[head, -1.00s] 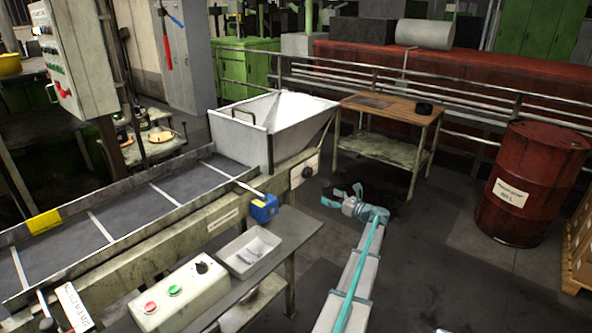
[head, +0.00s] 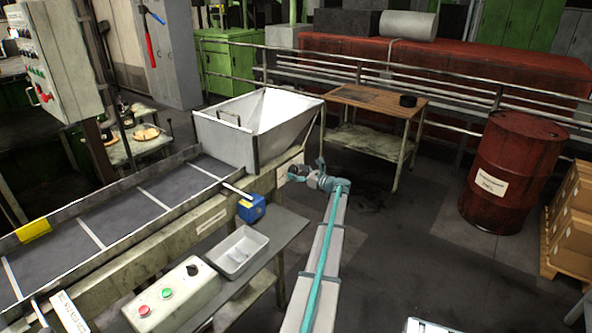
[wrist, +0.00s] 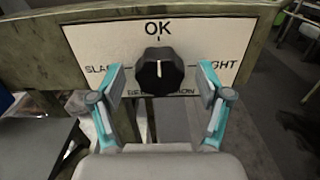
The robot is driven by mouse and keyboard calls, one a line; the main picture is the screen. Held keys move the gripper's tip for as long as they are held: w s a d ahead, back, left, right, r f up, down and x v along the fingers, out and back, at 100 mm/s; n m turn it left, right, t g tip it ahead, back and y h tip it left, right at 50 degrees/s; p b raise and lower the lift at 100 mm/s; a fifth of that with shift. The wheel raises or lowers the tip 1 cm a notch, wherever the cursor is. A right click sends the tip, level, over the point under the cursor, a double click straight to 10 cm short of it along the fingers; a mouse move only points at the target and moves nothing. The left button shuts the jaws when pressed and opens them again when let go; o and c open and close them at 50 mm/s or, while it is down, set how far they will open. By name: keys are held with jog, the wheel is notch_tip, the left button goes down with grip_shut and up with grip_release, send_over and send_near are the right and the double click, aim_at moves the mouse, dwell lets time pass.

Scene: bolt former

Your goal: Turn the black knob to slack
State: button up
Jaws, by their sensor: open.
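The black knob (wrist: 159,70) sits on a white label plate (wrist: 85,42) in the wrist view. Its white pointer line points straight up at "OK". "SLACK" is partly covered on the left and the "TIGHT" label is partly covered on the right. My gripper (wrist: 161,84) is open, one finger on each side of the knob, with gaps between the fingers and the knob. In the head view my gripper (head: 306,169) is at the end of the conveyor frame below the hopper, and the knob cannot be made out there.
A white hopper (head: 230,142) stands above the plate. A side table with a control box (head: 175,297), a grey tray (head: 238,252) and a blue box (head: 251,208) lies to the left. A wooden-topped table (head: 372,98) stands behind. The floor to the right is open up to a red drum (head: 512,175).

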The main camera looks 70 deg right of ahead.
jog(key=shift+w+d, duration=0.1)
jog(key=shift+w, duration=0.3)
jog(key=shift+c, duration=0.2)
jog(key=c, duration=1.1)
jog(key=shift+f, duration=0.1)
